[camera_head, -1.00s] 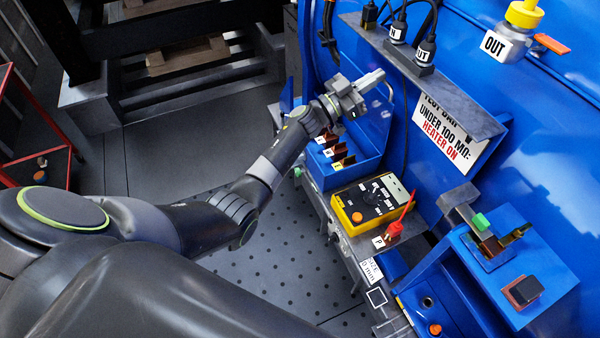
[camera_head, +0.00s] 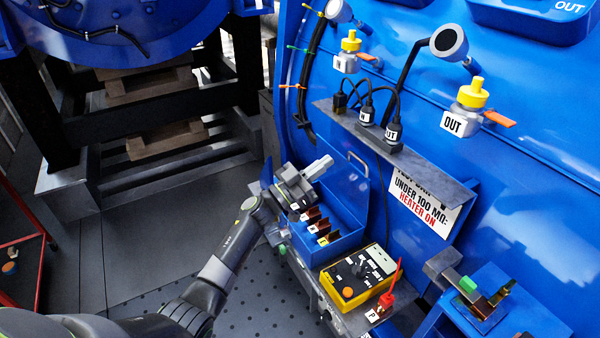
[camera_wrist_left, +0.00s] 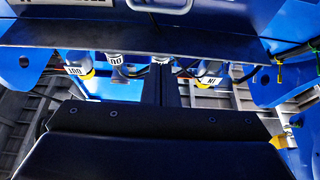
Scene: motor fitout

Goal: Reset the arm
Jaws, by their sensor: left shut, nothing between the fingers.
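My left gripper (camera_head: 318,168) is shut and empty in the head view. It hovers in the air by the blue terminal box (camera_head: 342,228), over its back left part, pointing up and right toward the blue motor housing. My left arm (camera_head: 228,250) comes up from the lower left. In the left wrist view the dark gripper body (camera_wrist_left: 160,130) fills the lower middle. My right gripper does not show in any view.
A yellow tester (camera_head: 355,275) with a dial and a red probe (camera_head: 388,297) sit on the shelf below the box. A grey ledge (camera_head: 400,150) with cable plugs (camera_head: 393,133) juts from the blue housing (camera_head: 520,150). Valves with yellow caps (camera_head: 470,95) stand above. Open floor (camera_head: 150,215) lies left.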

